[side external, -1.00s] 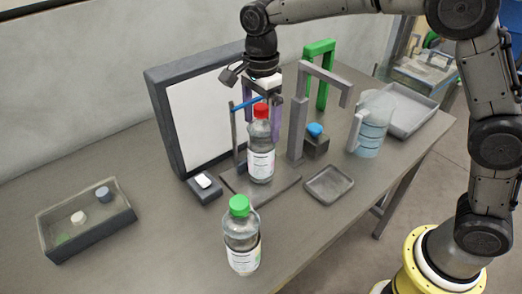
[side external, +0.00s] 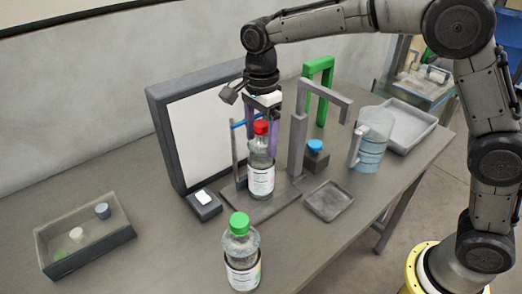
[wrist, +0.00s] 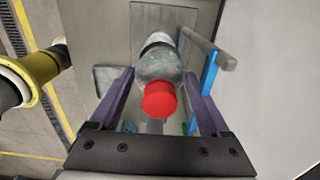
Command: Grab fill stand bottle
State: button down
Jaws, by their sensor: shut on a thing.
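The clear bottle with a red cap and white label (side external: 261,178) stands upright on the flat base of the fill stand (side external: 272,207). My gripper (side external: 261,145) comes down from above, its purple fingers on both sides of the bottle's upper part, below the cap. In the wrist view the bottle (wrist: 158,66) lies between the two fingers (wrist: 159,75), red cap toward the camera. The gripper is shut on it. The bottle's far side is hidden.
A green-capped bottle (side external: 242,255) stands in front. The stand's blue bar (side external: 239,123) and post are close to the left; a grey arch (side external: 299,135) is at the right. A white-faced panel (side external: 205,130) stands behind. A small tray (side external: 328,201) and jug (side external: 371,145) are further right.

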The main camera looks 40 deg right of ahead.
jog(key=shift+r, duration=0.25)
